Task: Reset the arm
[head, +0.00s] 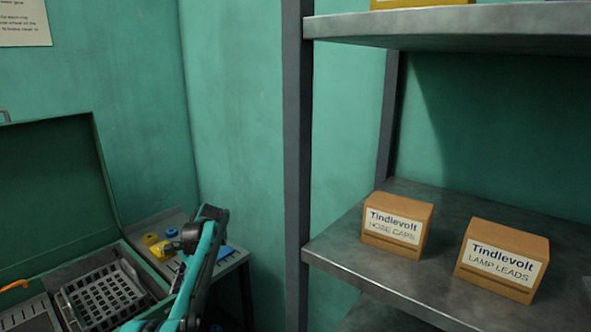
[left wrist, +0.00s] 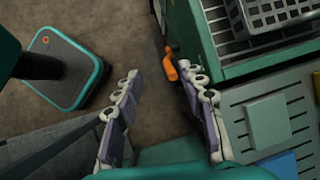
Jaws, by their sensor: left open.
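My left gripper (left wrist: 158,76) is open in the left wrist view, its two fingers spread apart with nothing between them. Bare floor shows beyond the gap. The right finger is near the corner of a green case and an orange handle (left wrist: 170,66), with no clear contact. In the head view, my teal and black left arm (head: 202,262) rises from the bottom left and bends at the top; its gripper cannot be made out there. My right gripper is in neither view.
The open green case (head: 55,185) holds a grey basket (head: 105,292). Beside it, a small grey table (head: 232,262) carries yellow and blue parts. A metal shelf (head: 345,235) at right holds boxes labelled HOSE CAPS (head: 397,225) and LAMP LEADS (head: 502,262).

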